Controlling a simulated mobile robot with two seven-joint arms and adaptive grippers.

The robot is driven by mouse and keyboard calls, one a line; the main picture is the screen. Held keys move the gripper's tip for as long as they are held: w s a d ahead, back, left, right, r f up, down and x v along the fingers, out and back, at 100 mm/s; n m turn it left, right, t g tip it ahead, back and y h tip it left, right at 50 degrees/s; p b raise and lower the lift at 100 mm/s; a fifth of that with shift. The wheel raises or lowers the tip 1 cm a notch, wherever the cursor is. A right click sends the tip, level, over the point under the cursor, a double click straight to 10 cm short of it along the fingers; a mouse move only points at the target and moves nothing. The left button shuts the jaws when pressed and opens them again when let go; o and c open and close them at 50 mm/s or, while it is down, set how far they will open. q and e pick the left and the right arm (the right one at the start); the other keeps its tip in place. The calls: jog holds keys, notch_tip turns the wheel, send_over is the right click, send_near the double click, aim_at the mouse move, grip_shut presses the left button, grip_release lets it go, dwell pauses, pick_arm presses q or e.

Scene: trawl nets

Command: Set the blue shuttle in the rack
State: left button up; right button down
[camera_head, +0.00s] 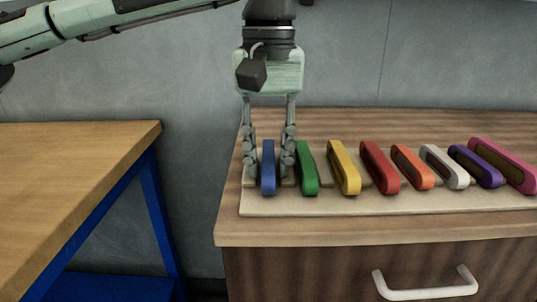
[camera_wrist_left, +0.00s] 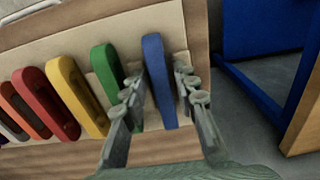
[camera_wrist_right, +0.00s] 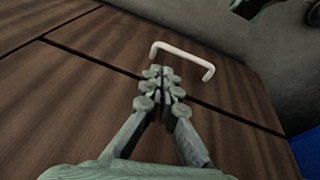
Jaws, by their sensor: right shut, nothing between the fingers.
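The blue shuttle (camera_head: 268,168) stands upright at the left end of a row of coloured shuttles on the pale rack board (camera_head: 390,205). My left gripper (camera_head: 270,172) points down over it, with one finger on each side. Gaps show between the fingers and the shuttle, so the gripper is open around it. In the left wrist view, the blue shuttle (camera_wrist_left: 158,80) also stands between the open fingers. How its lower end sits on the board is hard to see. My right gripper (camera_wrist_right: 162,78) is shut and empty, in front of the brown drawer front.
The green shuttle (camera_head: 306,168) stands close to the right finger of my left gripper. Yellow (camera_head: 343,168), red (camera_head: 379,168) and several more follow rightward. A white drawer handle (camera_head: 425,288) is below. A wooden table (camera_head: 70,180) with blue legs stands left, across a gap.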

pick_arm(q)
jog(key=shift+o, duration=0.7)
notch_tip(320, 180, up, 12)
jog(key=shift+s, duration=0.1)
